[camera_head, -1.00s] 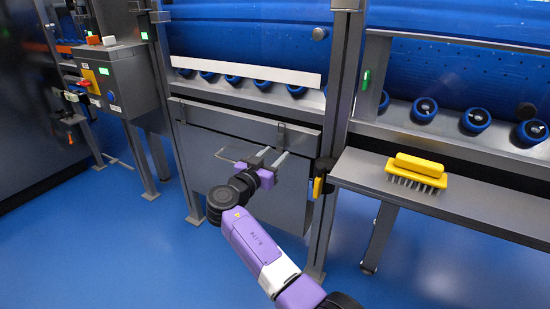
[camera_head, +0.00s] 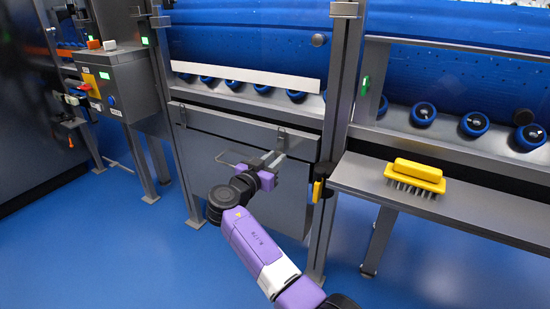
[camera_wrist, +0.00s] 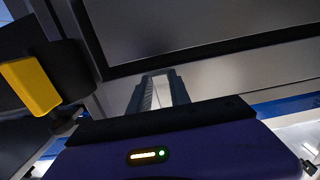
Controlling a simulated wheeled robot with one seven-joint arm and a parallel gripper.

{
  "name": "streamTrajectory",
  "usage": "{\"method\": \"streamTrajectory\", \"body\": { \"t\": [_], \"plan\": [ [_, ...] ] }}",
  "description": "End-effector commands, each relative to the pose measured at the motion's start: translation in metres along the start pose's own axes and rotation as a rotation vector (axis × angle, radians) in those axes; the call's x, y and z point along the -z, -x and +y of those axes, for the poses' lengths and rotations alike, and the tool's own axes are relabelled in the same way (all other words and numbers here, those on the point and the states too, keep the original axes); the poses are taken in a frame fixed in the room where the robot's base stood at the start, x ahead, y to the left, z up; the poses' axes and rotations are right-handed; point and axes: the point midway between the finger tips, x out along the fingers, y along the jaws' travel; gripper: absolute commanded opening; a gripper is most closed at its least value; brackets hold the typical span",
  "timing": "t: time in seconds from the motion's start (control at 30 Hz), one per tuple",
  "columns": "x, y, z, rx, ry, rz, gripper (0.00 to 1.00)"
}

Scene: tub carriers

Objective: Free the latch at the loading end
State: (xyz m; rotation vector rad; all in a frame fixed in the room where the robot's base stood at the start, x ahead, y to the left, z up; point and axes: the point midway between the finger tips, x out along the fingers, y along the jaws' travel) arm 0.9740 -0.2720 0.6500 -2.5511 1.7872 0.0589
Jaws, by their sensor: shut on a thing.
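My gripper (camera_head: 272,160) is in front of a grey hinged-looking panel (camera_head: 225,128) under the conveyor. Its fingers are close together, shut on the grey bar handle (camera_head: 230,160) that stands out from the panel; the grip itself is small in the head view. The wrist view shows the two fingers (camera_wrist: 161,92) close together with a pale strip between them. A yellow lever (camera_head: 317,190) on a black mount sits on the post right of the panel. It also shows in the wrist view (camera_wrist: 30,85), left of the fingers and apart from them. I cannot tell which part is the latch.
A yellow brush (camera_head: 415,172) lies on the grey shelf (camera_head: 465,205) at right. A grey control box (camera_head: 120,80) with a yellow-red switch stands at left. Metal posts (camera_head: 340,110) flank the panel. Blue rollers run above. The blue floor in front is clear.

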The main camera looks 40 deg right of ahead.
Motion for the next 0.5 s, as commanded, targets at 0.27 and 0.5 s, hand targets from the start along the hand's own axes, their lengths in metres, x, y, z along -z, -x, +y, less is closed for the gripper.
{"method": "streamTrajectory", "body": {
  "t": [0.27, 0.5],
  "plan": [
    [0.017, 0.01, 0.0, -0.001, -0.002, -0.183, 0.0],
    [0.029, 0.019, 0.0, -0.001, -0.001, -0.409, 0.0]
  ]
}}
